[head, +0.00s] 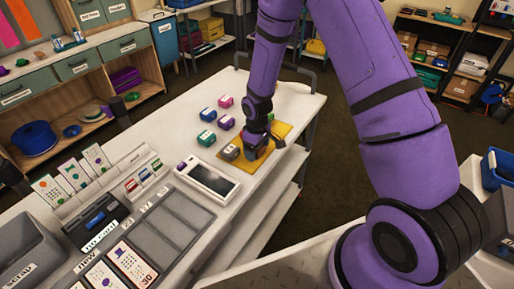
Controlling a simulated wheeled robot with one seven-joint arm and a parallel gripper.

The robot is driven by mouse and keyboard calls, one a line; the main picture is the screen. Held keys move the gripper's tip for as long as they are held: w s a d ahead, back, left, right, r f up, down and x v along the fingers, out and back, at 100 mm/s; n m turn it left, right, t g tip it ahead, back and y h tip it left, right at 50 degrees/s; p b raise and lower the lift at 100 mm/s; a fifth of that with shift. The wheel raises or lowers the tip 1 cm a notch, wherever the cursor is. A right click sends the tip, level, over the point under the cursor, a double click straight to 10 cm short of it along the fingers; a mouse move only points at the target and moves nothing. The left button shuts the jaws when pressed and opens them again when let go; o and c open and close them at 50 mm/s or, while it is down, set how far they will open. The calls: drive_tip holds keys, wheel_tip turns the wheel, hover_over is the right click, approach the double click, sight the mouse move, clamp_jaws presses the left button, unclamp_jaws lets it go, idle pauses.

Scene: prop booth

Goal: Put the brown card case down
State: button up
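A small brownish case with a pale label (229,152), which looks like the brown card case, sits at the left edge of a yellow mat (284,131) on the white table. My gripper (251,153) points down low over the mat, just right of this case. The picture is too small to show whether they touch. The dark fingers are hard to make out, so I cannot tell whether they are open or shut, or whether something is between them.
Several coloured cases, among them a pink one (225,101) and a green one (206,138), stand left of and behind the mat. A white tablet-like device (208,179) lies in front. A grey sorting tray (170,226) and card stands (75,174) fill the table's near left.

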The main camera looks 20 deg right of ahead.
drive_tip(key=s+d+r+m+t, duration=0.1)
drive_tip(key=s+r, duration=0.1)
drive_tip(key=r, duration=1.1)
drive_tip(key=s+d+r+m+t, duration=0.1)
drive_tip(key=s+d+r, duration=0.15)
drive_tip(key=r, duration=1.05)
drive_tip(key=s+d+r+m+t, duration=0.1)
drive_tip(key=s+r+m, duration=0.1)
drive_tip(key=s+r, duration=0.6)
drive_tip(key=s+d+r+m+t, duration=0.2)
drive_tip(key=s+r, duration=0.7)
drive_tip(key=s, duration=0.8)
drive_tip(key=shift+d+r+m, duration=0.2)
drive_tip(key=shift+r+m, duration=0.1)
drive_tip(key=shift+m, duration=0.3)
